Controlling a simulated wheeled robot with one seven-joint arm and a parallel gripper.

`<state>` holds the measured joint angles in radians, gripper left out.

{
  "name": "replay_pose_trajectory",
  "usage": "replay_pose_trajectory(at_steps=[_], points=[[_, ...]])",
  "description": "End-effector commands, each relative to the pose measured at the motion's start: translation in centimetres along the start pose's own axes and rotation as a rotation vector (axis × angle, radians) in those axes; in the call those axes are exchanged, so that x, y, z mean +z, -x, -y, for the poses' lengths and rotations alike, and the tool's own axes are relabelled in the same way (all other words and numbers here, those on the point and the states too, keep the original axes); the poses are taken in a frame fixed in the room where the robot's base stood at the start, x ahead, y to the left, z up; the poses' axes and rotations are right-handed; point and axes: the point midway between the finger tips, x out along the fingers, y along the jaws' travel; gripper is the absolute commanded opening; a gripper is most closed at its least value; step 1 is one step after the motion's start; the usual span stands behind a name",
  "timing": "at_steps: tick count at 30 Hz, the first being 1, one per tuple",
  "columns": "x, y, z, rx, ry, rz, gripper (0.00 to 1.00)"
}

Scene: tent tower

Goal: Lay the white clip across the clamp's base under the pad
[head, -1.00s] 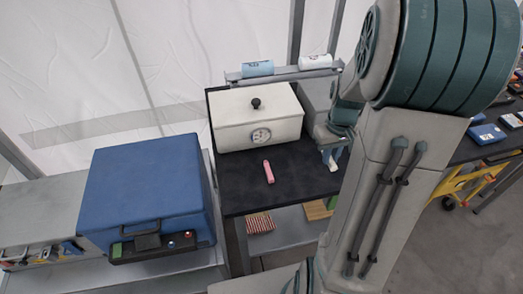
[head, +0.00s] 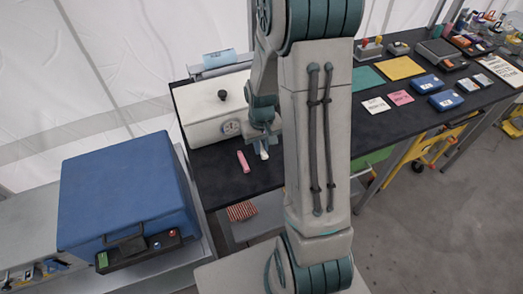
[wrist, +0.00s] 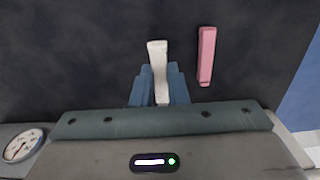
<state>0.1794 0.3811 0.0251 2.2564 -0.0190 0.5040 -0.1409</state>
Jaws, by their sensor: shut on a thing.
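The white clip (wrist: 157,52) is a slim pale bar, pinched at its near end between the blue fingers of my gripper (wrist: 158,85). Its far end points away from the fingers over the dark table top. In the head view the clip (head: 264,153) shows as a small white piece below my gripper (head: 263,141), in front of the white box oven. I cannot tell whether the clip touches the table. A pink clip (wrist: 206,55) lies on the table just to the right in the wrist view, apart from the white one. I cannot make out the clamp or its pad.
The white oven (head: 212,112) with a dial stands behind my gripper. A large blue case (head: 125,190) is at the left.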

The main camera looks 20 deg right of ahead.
Motion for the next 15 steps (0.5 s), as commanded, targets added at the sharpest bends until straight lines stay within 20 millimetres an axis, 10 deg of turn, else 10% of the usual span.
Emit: replay_pose_trajectory(at_steps=[15], points=[[0.0,-3.6,-0.1,0.000,-0.001,0.000,0.00]])
